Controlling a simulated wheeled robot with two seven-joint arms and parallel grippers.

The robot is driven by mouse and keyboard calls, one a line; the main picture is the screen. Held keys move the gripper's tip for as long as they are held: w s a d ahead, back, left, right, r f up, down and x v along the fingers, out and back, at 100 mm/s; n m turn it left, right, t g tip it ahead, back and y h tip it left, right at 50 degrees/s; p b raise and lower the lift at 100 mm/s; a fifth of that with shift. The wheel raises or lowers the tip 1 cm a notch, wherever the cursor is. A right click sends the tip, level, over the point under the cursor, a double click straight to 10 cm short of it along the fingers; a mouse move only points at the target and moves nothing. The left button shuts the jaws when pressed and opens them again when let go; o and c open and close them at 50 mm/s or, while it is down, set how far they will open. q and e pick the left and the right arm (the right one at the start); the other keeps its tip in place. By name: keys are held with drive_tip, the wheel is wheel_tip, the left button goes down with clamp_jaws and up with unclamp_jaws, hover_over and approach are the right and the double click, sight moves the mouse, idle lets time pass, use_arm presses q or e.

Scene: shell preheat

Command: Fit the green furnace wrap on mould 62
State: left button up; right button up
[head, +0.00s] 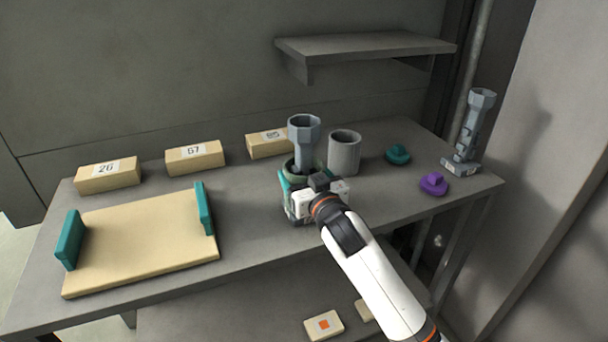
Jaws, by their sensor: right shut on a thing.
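A pale blue-grey mould (304,132) with a flared, faceted cup top stands upright near the middle of the table. The dark green wrap (291,164) shows as a short rim around the mould's lower stem; its lower part is hidden behind my gripper. My right gripper (312,190) is shut at the front of the wrap, low over the table. Whether the wrap rests on the mould's base cannot be told. A second, similar mould (480,105) stands at the table's right end. No number is readable on either mould. My left gripper is out of view.
A grey open cylinder (344,155) stands close right of the wrapped mould. Teal (397,154) and purple (434,183) knobbed pieces lie further right. Numbered blocks (195,156) line the back. A tan board (140,240) with teal handles fills the left. A shelf (365,45) hangs above.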

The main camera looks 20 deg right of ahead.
idle(0.4)
drive_tip(key=o, duration=1)
drive_tip(key=shift+s, duration=0.15)
drive_tip(key=s+d, duration=0.1)
drive_tip(key=s, duration=1)
drive_tip(key=shift+s+b, duration=0.4)
drive_tip(key=shift+b, duration=0.05)
